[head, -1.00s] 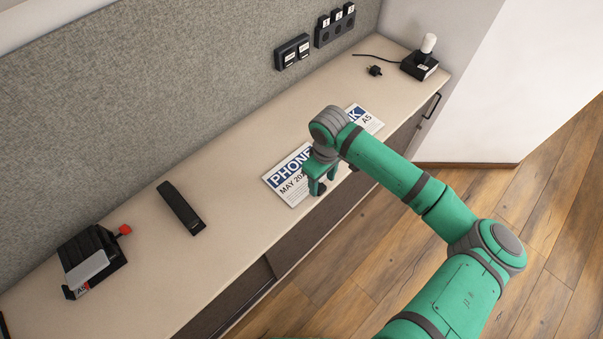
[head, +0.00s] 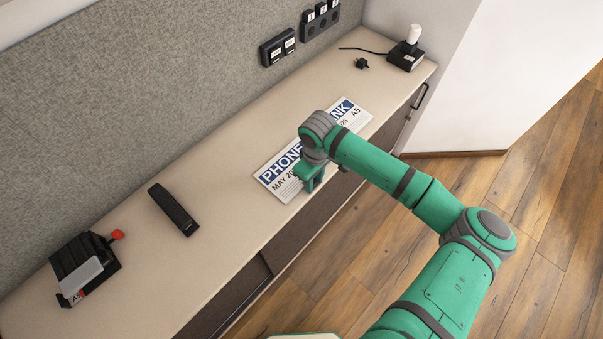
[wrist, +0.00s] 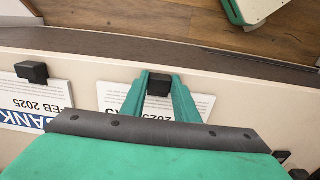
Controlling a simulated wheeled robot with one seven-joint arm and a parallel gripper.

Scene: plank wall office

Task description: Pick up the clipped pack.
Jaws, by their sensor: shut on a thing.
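The clipped pack is a stack of white printed sheets with a blue "PHONE" heading (head: 275,177), lying at the front edge of the long counter. In the wrist view its sheets (wrist: 112,97) show on both sides of my fingers, with a black clip (wrist: 159,84) at the edge. My gripper (head: 312,184) points down over the pack's front edge, and its fingers are shut on the clip. The wrist view shows the fingers (wrist: 160,88) on either side of the clip. My wrist hides part of the pack in the head view.
A second similar pack (head: 352,112) lies close by on the right; its black clip (wrist: 32,72) shows in the wrist view. A black stapler-like object (head: 173,209), a black device with a red knob (head: 85,262) and wall sockets (head: 278,47) are to the left and behind. Bare counter (head: 215,175) lies between.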

